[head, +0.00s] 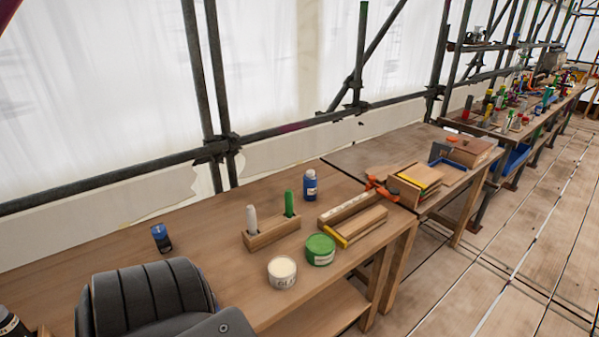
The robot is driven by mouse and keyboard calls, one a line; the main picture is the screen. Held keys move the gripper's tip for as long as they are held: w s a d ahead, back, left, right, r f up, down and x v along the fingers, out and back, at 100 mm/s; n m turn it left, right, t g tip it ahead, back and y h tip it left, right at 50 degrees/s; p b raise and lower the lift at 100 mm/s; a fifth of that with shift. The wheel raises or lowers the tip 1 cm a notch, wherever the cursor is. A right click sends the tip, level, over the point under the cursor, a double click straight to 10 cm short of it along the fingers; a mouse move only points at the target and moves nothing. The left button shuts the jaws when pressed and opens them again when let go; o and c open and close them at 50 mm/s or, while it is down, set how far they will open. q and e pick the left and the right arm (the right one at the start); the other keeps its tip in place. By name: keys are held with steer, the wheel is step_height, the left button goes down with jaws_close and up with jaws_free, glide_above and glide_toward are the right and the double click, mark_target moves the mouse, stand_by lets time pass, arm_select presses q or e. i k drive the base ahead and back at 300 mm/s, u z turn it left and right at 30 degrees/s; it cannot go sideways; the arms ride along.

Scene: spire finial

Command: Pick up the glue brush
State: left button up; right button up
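A wooden block holder (271,236) stands on the near workbench (205,222). A green upright handle (289,203) and a whitish upright handle (252,219) stick up out of it. Their lower ends are hidden in the block, so I cannot tell which is the glue brush. An open white tub (283,276) with pale contents and glue lettering stands in front of the holder. A green-lidded tin (320,250) stands to its right. Neither of my grippers shows in the head view.
A blue bottle (310,185) stands behind the holder, and a small dark-blue container (161,238) to the left. A wooden tray (350,214) lies to the right. Orange clamps (381,188) lie beyond it. Scaffold poles (208,90) run behind the bench. The bench's left part is mostly clear.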

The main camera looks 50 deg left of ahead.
mark_target(252, 222)
steer(key=i, duration=0.65)
steer(key=u, duration=2.25)
